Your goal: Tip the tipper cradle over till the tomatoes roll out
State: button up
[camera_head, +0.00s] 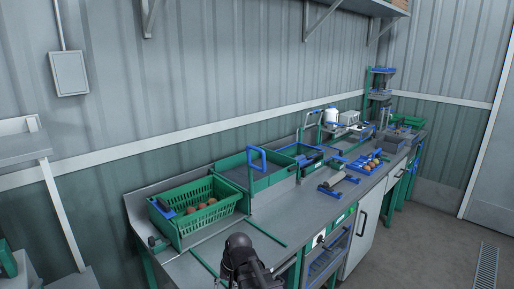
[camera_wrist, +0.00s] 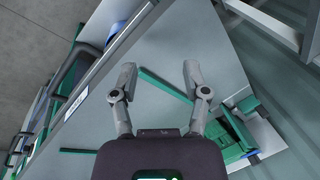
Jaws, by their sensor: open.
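A green slatted crate (camera_head: 180,232) with several reddish-brown tomatoes (camera_head: 208,203) stands upright at the near left end of the bench in the head view. A blue grip (camera_head: 163,209) is at its left end. I take this crate to be the tipper cradle, but its pivot cannot be made out. My gripper (camera_wrist: 159,76) is open and empty in the wrist view, above the grey bench top. Its dark arm shows at the bottom of the head view, right of the crate; the fingers cannot be made out there. A green part (camera_wrist: 228,137) lies right of the gripper in the wrist view.
Green bars (camera_head: 266,233) lie on the bench (camera_head: 300,215) near my arm. A blue rack of tomatoes (camera_head: 368,165) is farther right. A wall shelf hangs above.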

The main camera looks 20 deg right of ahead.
jog(key=w+d+r+m+t+y+p, duration=0.35)
jog(key=w+r+m, duration=0.3)
jog(key=w, duration=0.25)
jog(key=m+t+p, duration=0.8)
jog(key=m+t, duration=0.4)
jog(key=m, duration=0.8)
send_near(262, 151)
jog(key=shift+s+d+f+n, duration=0.15)
jog(key=shift+s+d+n, duration=0.1)
jog(key=shift+d, duration=0.2)
jog(key=shift+w, duration=0.2)
jog(key=x, duration=1.3)
jog(key=shift+w+a+f, duration=0.1)
jog(key=shift+w+f, duration=0.05)
jog(key=shift+w, duration=0.1)
grip_shut()
